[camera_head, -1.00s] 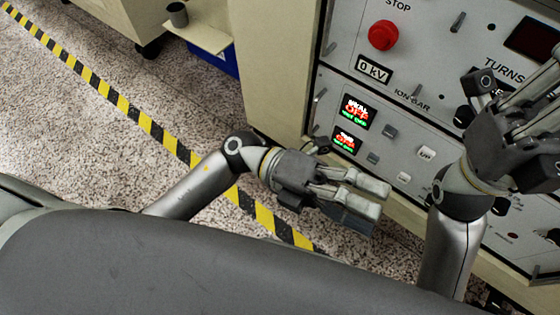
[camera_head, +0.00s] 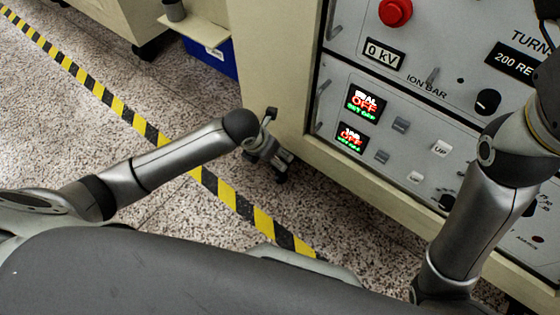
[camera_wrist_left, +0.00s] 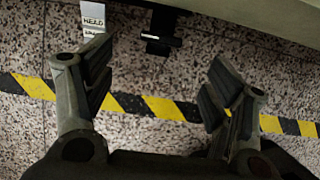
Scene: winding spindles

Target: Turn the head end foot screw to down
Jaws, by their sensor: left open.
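In the left wrist view a dark foot screw (camera_wrist_left: 162,32) with a short crossbar stands under the cabinet edge at top centre, beyond my fingertips. A white label (camera_wrist_left: 93,17) reading "HEAD" hangs to its left. My left gripper (camera_wrist_left: 156,88) is open and empty, its two fingers wide apart over the floor. In the head view my left gripper (camera_head: 272,147) is foreshortened beside the lower left corner of the machine cabinet. I cannot make out the foot screw there. My right arm comes up at the right edge, and its gripper fingers are outside the frame.
The beige cabinet (camera_head: 276,70) carries a control panel with a red stop button (camera_head: 396,11), lit displays (camera_head: 365,103) and several knobs and switches. Yellow-black tape (camera_head: 145,128) crosses the speckled floor.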

